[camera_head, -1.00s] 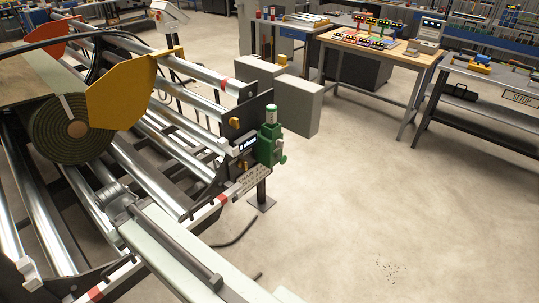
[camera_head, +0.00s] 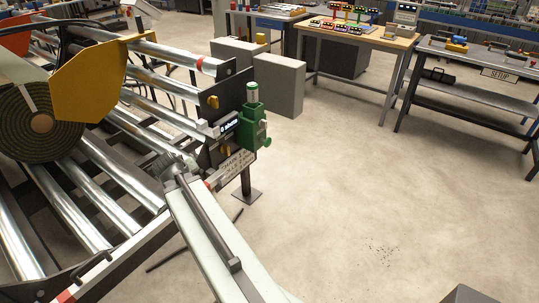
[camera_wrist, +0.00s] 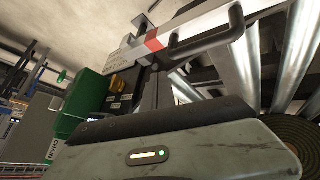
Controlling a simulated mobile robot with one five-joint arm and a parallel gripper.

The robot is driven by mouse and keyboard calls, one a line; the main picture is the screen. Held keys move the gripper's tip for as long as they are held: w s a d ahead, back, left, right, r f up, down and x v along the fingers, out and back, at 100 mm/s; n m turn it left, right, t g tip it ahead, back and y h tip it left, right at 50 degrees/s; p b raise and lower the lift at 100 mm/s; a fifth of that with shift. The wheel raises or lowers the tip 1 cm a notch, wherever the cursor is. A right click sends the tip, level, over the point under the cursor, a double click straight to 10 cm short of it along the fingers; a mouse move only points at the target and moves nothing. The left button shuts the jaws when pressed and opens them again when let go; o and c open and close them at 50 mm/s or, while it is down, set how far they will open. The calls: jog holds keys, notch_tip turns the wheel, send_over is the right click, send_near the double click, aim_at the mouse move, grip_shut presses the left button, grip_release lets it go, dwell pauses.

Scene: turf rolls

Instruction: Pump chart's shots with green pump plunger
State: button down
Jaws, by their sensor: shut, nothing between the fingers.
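The green pump (camera_head: 252,130) is fixed upright at the near right end of the roller frame. Its plunger (camera_head: 252,92), with a pale shaft and green collar, stands on top. In the wrist view the pump's green body (camera_wrist: 88,98) is at left, tilted. A pale lettered plate (camera_head: 237,165), perhaps the chart, sits below the pump; its lettering is only partly legible. My gripper (camera_head: 176,166) is at the far end of my pale arm, left of and below the pump and apart from it. In the wrist view its dark fingers (camera_wrist: 158,90) are shut and empty.
The roller frame (camera_head: 110,170), with a turf roll (camera_head: 42,125) and yellow side plate (camera_head: 95,80), fills the left. Grey blocks (camera_head: 280,85) stand behind the pump. Benches (camera_head: 355,38) line the back.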

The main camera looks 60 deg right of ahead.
jog(key=s+d+f+m+t+h+b, duration=0.1)
jog(key=d+h+b, duration=0.1)
jog(key=d, duration=0.4)
jog(key=s+d+f+h+b, duration=0.1)
jog(key=d+b, duration=0.2)
jog(key=d, duration=0.4)
jog(key=n+t+h+b, duration=0.2)
jog(key=t+h+b, duration=0.25)
jog(key=b, duration=0.95)
send_near(268, 142)
jog(key=d, duration=0.3)
jog(key=s+d+f+n+t+b, duration=0.2)
jog(key=s+d+n+b, duration=0.2)
jog(key=s, duration=0.3)
jog(key=shift+s+d+b, duration=0.2)
jog(key=shift+d+b, duration=0.25)
jog(key=shift+t, duration=0.25)
jog(key=w, duration=0.9)
